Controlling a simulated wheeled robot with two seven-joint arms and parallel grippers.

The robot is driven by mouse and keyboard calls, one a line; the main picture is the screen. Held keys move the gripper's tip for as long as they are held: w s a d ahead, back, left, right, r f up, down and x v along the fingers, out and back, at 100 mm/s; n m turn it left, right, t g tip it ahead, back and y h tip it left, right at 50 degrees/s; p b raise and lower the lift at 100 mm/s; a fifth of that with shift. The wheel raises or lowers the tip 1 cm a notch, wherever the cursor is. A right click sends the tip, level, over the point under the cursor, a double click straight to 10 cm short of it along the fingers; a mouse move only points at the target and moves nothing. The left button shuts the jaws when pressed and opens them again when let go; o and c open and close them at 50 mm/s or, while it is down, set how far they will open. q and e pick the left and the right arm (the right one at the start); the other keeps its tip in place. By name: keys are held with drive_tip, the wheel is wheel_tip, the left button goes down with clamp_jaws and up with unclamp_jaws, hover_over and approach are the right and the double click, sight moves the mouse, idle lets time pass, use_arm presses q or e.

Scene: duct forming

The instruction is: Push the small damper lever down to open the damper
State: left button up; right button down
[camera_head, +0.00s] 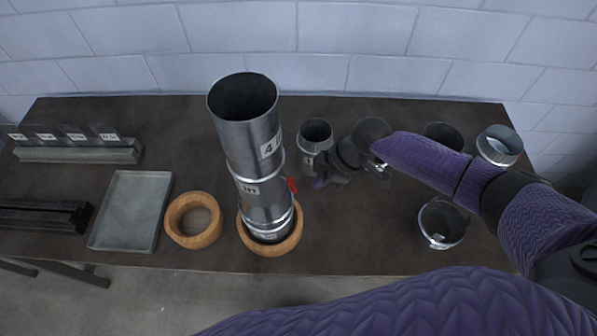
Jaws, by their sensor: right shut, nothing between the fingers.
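A tall stack of metal duct sections (250,150) stands upright in a wooden ring (273,248) near the table's front edge. A small red damper lever (292,185) sticks out on the right side of the stack, about midway up. My right gripper (322,181) comes in from the right and is shut and empty. It appears just right of the lever, with a small gap between them in the picture. The depth between them is hard to judge. My left gripper is not in view.
A short duct piece (316,132) stands behind my right gripper. More round duct pieces (499,146) (441,224) stand on the right. An empty wooden ring (193,220), a grey tray (131,211) and a labelled metal rack (80,152) are on the left.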

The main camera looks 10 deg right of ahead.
drive_tip(key=shift+a, duration=0.1)
drive_tip(key=v, duration=0.9)
drive_tip(key=shift+d+r, duration=0.2)
drive_tip(key=shift+r, duration=0.15)
